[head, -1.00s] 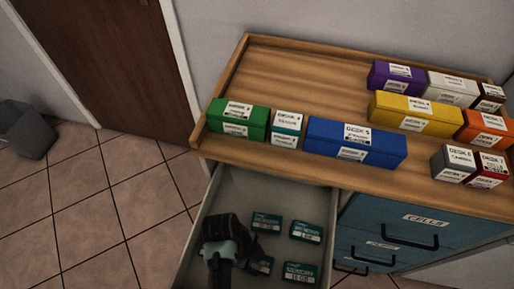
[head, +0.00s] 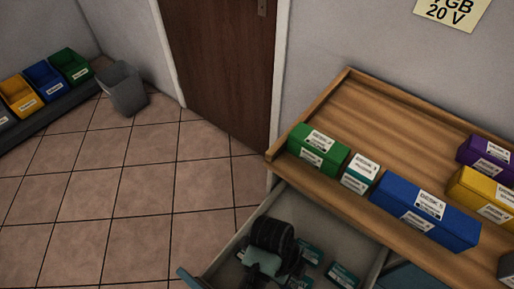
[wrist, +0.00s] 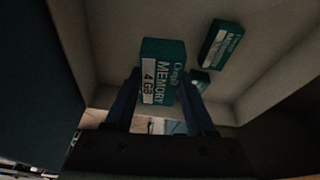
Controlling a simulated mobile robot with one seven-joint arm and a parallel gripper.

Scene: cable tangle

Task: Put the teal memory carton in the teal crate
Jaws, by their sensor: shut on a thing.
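My gripper (wrist: 162,88) is shut on a teal carton (wrist: 163,62) with a white label reading "MEMORY 4 GB". In the wrist view the carton stands up between the two fingers. In the head view my gripper (head: 268,258) is over the open drawer (head: 225,250) and hides the held carton. Other teal cartons lie in the drawer, one at the right (head: 342,275) and another in the wrist view (wrist: 222,45). I cannot make out a teal crate.
A row of crates stands far left, including green (head: 70,64), blue (head: 44,81) and yellow (head: 19,97), beside a grey bin (head: 122,88). Tiled floor (head: 130,190) between is clear. Several boxes, including a blue one (head: 425,212), stand on the wooden top (head: 365,115).

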